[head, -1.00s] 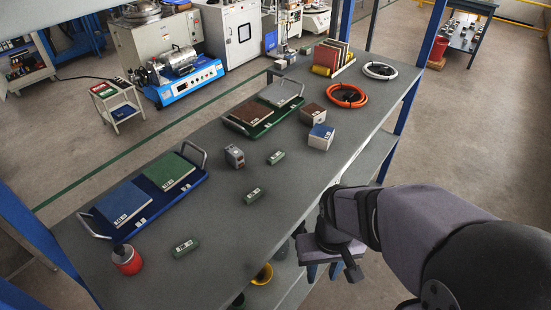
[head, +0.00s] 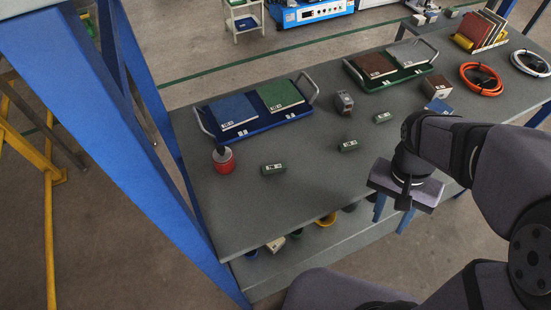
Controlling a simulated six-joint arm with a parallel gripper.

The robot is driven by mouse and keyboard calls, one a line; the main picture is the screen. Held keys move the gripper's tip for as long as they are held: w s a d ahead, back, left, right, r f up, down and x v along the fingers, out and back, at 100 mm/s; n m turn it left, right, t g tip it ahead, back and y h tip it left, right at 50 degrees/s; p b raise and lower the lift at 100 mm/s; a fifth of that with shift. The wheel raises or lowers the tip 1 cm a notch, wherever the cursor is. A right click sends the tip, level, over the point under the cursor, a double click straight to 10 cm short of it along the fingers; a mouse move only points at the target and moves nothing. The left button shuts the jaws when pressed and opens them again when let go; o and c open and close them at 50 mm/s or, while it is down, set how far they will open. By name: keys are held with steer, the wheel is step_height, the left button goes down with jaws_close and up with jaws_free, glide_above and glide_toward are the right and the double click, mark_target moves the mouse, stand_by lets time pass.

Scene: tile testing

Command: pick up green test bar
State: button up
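Three small green test bars with white labels lie apart on the grey bench (head: 225,215). One bar (head: 273,169) is nearest the left end, a second bar (head: 347,146) is in the middle, and a third bar (head: 382,117) is farther right and back. My gripper (head: 392,220) hangs at the front edge of the bench, right of and nearer than the middle bar.
A blue tray (head: 310,98) holds a blue and a green tile; a green tray (head: 432,67) holds brown and grey tiles. A red jar (head: 223,160) and a grey device (head: 344,103) stand nearby. A blue post (head: 140,130) rises at left. Containers sit on the lower shelf.

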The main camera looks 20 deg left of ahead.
steer(key=w+a+r+m+h, duration=0.1)
steer(key=w+a+r, duration=0.1)
steer(key=a, duration=0.2)
steer(key=w+a+r+m, duration=0.2)
steer(key=a+r, duration=0.1)
steer(key=a, duration=0.2)
steer(key=w+a+r+m+t+h, duration=0.1)
steer(key=w+a+r, duration=0.1)
steer(key=a, duration=0.3)
steer(key=shift+r+m+h+p, duration=0.15)
steer(key=shift+m+h+p, duration=0.15)
steer(key=shift+m+t, duration=0.7)
steer(key=shift+m, duration=0.2)
steer(key=a, duration=0.3)
steer(key=a+r, duration=0.1)
steer(key=a, duration=0.2)
steer(key=s+a, duration=0.1)
steer(key=a, duration=0.2)
steer(key=shift+s+r, duration=0.1)
steer(key=shift+r, duration=0.1)
steer(key=m+t, duration=0.1)
steer(key=m, duration=0.1)
glide_toward(273, 167)
steer(key=shift+p+x, duration=1.4)
steer(key=shift+x, duration=2.45)
jaws_close()
